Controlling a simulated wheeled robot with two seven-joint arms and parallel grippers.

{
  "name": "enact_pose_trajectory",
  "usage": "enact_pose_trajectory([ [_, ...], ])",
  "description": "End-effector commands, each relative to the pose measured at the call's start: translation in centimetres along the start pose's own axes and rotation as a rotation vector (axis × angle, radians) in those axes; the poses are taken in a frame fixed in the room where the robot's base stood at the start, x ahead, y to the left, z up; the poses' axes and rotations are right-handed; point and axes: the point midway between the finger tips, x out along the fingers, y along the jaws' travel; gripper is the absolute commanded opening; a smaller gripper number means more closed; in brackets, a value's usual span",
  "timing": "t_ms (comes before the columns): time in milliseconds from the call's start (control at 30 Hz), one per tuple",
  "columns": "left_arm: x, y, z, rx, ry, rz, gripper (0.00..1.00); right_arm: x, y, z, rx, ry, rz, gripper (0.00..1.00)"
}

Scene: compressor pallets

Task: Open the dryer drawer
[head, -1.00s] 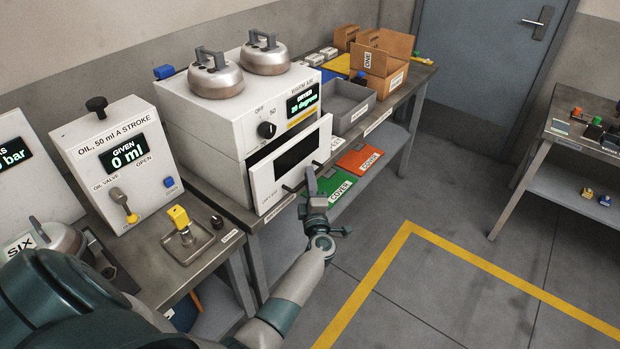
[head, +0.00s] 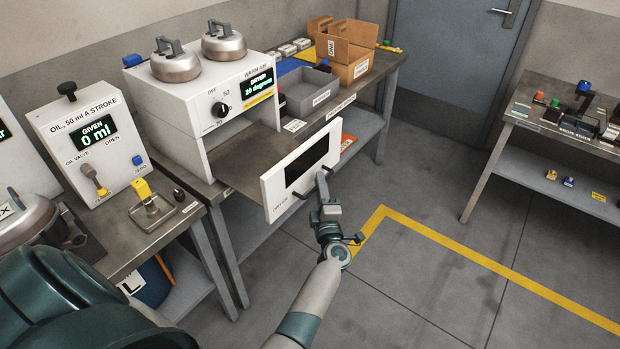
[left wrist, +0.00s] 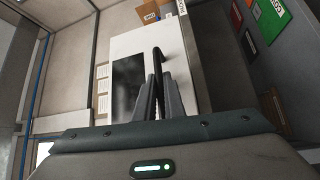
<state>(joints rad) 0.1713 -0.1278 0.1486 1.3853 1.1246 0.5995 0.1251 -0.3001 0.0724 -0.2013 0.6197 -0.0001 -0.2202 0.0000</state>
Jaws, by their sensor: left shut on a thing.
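The white dryer (head: 212,98) stands on the bench with its dial and lit display facing me. Its drawer front (head: 302,165), white with a dark window, stands well out from the body, and a gap shows behind it. My left gripper (head: 322,182) is at the dark bar handle (head: 304,193) on the drawer front. In the left wrist view the two fingers (left wrist: 158,100) are shut on the handle (left wrist: 157,65). My right gripper is not in view.
Two metal lidded pots (head: 224,42) sit on top of the dryer. The oil unit (head: 95,137) stands to the left. A grey tray (head: 308,92) and a cardboard box (head: 345,50) are behind on the bench. The floor right of the drawer is clear.

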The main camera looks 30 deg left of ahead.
Motion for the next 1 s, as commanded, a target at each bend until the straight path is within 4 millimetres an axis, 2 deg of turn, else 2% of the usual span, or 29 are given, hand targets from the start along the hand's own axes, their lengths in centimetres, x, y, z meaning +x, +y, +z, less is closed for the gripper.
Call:
enact_pose_trajectory([
  [200,-1.4,0.3,1.4,0.000,-0.001,-0.001,0.00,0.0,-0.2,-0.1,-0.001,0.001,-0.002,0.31],
  [533,-1.5,0.3,1.4,0.000,-0.001,-0.001,0.00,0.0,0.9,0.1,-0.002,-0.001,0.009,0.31],
  [600,-1.5,0.3,1.4,0.000,-0.001,-0.001,0.21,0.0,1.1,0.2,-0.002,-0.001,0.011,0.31],
  [633,-1.4,0.3,1.4,0.000,-0.001,-0.001,0.28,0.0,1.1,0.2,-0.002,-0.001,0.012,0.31],
  [1000,-1.4,0.4,1.4,0.000,0.000,0.000,0.28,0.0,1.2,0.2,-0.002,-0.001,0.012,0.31],
])
